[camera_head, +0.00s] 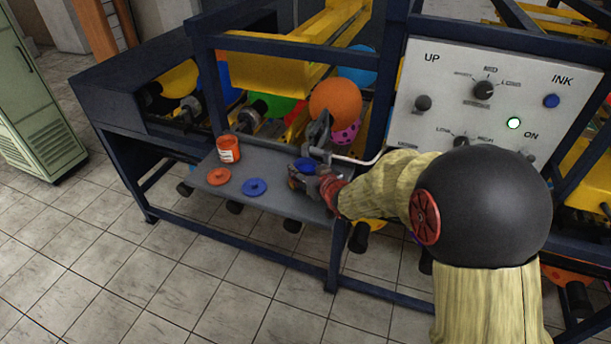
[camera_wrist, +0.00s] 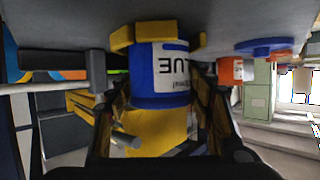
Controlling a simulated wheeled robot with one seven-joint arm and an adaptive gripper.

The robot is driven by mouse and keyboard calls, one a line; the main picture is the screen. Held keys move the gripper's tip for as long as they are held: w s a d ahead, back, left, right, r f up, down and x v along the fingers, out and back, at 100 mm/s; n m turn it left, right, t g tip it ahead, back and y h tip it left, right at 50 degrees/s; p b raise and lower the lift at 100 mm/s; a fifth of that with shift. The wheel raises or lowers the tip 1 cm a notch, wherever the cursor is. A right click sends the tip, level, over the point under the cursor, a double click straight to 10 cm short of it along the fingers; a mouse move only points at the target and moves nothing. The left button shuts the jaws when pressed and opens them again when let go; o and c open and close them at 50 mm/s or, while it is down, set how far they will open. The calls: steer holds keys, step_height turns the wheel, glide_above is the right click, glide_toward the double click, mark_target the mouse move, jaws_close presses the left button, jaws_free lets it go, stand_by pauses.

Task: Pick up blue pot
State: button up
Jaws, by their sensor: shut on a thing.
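The blue pot (camera_head: 304,164) is at the right part of the grey shelf on the machine's front, mostly hidden by my gripper in the head view. In the wrist view the blue pot (camera_wrist: 152,78) shows large and central, with a white label reading part of "BLUE". My gripper (camera_head: 308,182) is shut on it, one finger on each side, and the fingers (camera_wrist: 163,95) flank the pot in the wrist view. Whether the pot touches the shelf cannot be told.
An orange pot (camera_head: 229,149), an orange lid (camera_head: 218,176) and a blue lid (camera_head: 255,187) are on the grey shelf (camera_head: 285,207) to the left. An orange balloon (camera_head: 335,101) and machine frame stand behind. A control panel (camera_head: 490,105) is at right.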

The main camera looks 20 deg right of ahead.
steer(key=c, duration=0.4)
steer(key=shift+o, duration=0.2)
steer(key=shift+r, duration=0.1)
